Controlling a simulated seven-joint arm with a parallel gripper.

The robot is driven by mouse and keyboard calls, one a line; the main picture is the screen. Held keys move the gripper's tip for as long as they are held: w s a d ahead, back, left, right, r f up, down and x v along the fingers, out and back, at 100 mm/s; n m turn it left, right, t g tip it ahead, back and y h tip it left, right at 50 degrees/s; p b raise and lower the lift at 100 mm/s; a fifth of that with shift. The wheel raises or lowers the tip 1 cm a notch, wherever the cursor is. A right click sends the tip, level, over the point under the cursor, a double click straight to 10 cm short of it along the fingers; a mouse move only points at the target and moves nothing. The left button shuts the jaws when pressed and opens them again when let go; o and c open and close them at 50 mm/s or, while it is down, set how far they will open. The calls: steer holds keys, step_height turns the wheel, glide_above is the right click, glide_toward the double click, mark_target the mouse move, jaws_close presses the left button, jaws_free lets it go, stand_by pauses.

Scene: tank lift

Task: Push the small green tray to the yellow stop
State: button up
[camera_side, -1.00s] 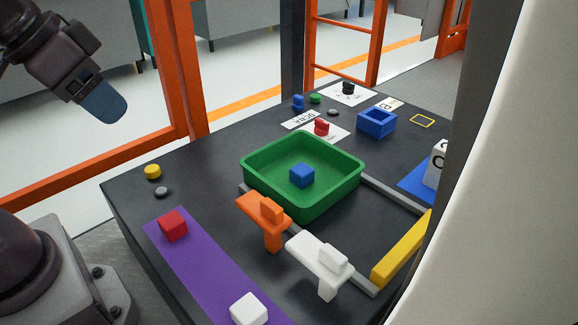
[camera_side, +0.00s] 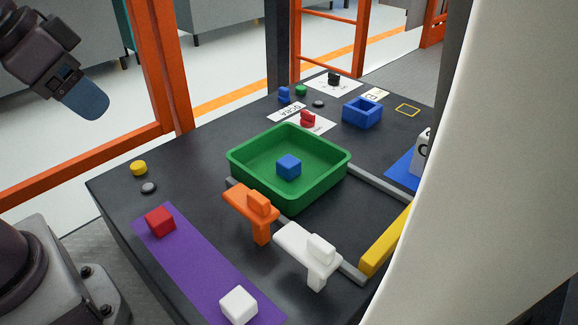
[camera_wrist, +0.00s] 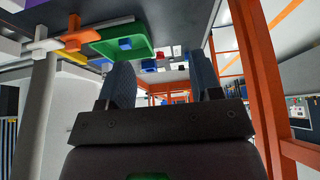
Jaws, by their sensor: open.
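The green tray (camera_side: 322,188) stands on the dark table between two grey rails, with a blue cube (camera_side: 289,167) inside it. The yellow stop (camera_side: 386,240) is a bar at the right end of the rails, apart from the tray. My gripper (camera_side: 87,101) is in the air at the upper left, well away from the tray. In the wrist view its two blue fingers (camera_wrist: 165,85) are apart with nothing between them. The tray also shows there, near the top left (camera_wrist: 105,47).
An orange T-shaped piece (camera_side: 250,208) and a white one (camera_side: 308,248) stand at the near rail. A purple strip (camera_side: 195,262) holds a red cube (camera_side: 160,221) and a white cube (camera_side: 238,304). A blue open box (camera_side: 362,112) stands behind. A large pale body blocks the right side.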

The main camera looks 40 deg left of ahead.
steer(key=shift+w+d, duration=0.15)
steer(key=c, duration=0.5)
steer(key=shift+w+d+n+g+h, duration=0.4)
steer(key=shift+w+d+n+h, duration=0.2)
steer(key=shift+w+d+n, duration=0.5)
jaws_close()
steer(key=w+d+f+n+g+h, duration=0.2)
steer(key=w+d+f+n+h, duration=0.25)
steer(key=w+d+n, duration=0.45)
steer(key=w+d+f+n+g+h, duration=0.3)
steer(key=w+d+f+n, duration=0.3)
steer(key=d, duration=0.5)
glide_toward(235, 156)
steer(key=d, duration=0.3)
steer(key=shift+n, duration=0.4)
step_height(235, 156, down, 5)
steer(key=shift+r, duration=0.1)
steer(key=shift+d, duration=0.5)
